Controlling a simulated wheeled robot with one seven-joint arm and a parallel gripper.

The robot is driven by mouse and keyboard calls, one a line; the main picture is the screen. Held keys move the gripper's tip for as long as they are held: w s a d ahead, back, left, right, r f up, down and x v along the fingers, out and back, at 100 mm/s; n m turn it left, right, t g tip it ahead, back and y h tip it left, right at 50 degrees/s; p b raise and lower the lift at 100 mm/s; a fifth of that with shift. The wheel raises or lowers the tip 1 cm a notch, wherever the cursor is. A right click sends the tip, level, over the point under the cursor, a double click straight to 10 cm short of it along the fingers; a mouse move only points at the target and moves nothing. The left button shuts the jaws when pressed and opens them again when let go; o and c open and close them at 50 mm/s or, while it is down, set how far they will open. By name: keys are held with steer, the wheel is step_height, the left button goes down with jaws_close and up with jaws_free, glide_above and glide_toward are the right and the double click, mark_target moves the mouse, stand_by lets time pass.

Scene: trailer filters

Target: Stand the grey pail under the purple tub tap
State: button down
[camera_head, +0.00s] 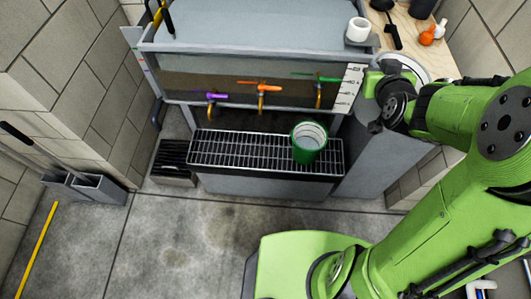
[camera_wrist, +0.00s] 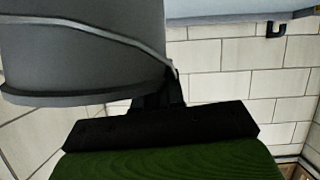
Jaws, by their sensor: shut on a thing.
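The grey pail (camera_wrist: 85,50) fills the upper left of the wrist view, with its side close to the camera. My gripper (camera_wrist: 170,92) is shut on the pail; the fingertips are partly hidden by it. In the head view the pail's pale round rim (camera_head: 418,66) shows behind my green wrist at the right, beside the counter. The purple tap (camera_head: 212,97) is the leftmost of three taps on the tub (camera_head: 200,84), well to the left of the pail. The slatted grate (camera_head: 225,149) below the taps is bare under the purple one.
A green pail (camera_head: 309,139) stands on the grate's right part, below the green tap (camera_head: 318,79). The orange tap (camera_head: 262,88) is in the middle. A white cup (camera_head: 358,29) sits at the tub's right corner.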

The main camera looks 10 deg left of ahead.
steer(key=a+f, duration=0.2)
steer(key=f, duration=1)
steer(key=a+f, duration=0.2)
steer(key=f, duration=1.1)
steer(key=shift+w+a+f, duration=0.3)
steer(key=shift+w+a, duration=0.1)
steer(key=shift+r, duration=0.1)
